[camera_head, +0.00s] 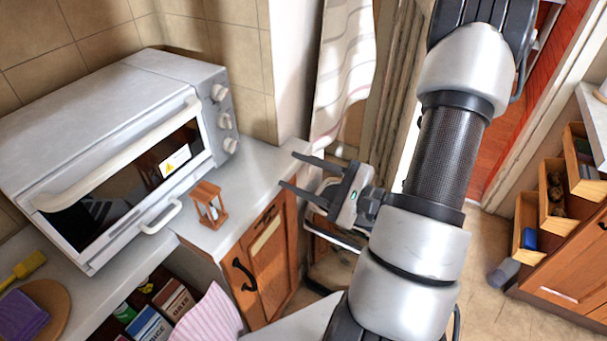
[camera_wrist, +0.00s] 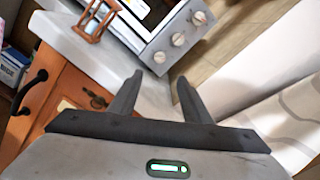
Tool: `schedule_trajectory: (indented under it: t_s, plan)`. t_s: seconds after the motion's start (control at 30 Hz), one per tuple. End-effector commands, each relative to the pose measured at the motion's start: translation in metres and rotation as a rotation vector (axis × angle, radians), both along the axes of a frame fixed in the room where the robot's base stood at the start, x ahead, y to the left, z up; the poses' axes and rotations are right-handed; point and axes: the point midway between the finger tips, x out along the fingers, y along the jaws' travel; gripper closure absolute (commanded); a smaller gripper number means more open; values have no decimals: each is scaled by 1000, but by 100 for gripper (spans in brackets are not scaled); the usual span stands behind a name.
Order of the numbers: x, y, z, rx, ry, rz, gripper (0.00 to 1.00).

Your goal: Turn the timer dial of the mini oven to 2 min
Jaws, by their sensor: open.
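The white mini oven (camera_head: 130,85) stands on the counter at the left in the head view. Its front panel carries three round knobs in a column: a top knob (camera_head: 219,92), a middle knob (camera_head: 225,120) and a bottom knob (camera_head: 230,145). I cannot read their marks or tell which is the timer dial. The wrist view shows the same knobs (camera_wrist: 178,39) at the top, beyond my fingertips. My gripper (camera_head: 288,170) is open and empty, to the right of the oven and apart from the knobs; its fingers (camera_wrist: 160,76) also show in the wrist view.
The oven's door handle (camera_head: 120,155) sticks out in front. A wooden cabinet door (camera_head: 265,260) is below the counter. A striped curtain (camera_head: 345,60) hangs behind my gripper.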

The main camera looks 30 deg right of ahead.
Motion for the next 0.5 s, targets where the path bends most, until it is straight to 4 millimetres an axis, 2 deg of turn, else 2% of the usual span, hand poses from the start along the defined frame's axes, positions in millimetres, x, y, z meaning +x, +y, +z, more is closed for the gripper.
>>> schedule_trajectory:
  t_s: [0.13,0.5]
  plan:
    - [-8,-6,0,1,1,-1,56]
    - [-9,-6,-3,-3,3,2,56]
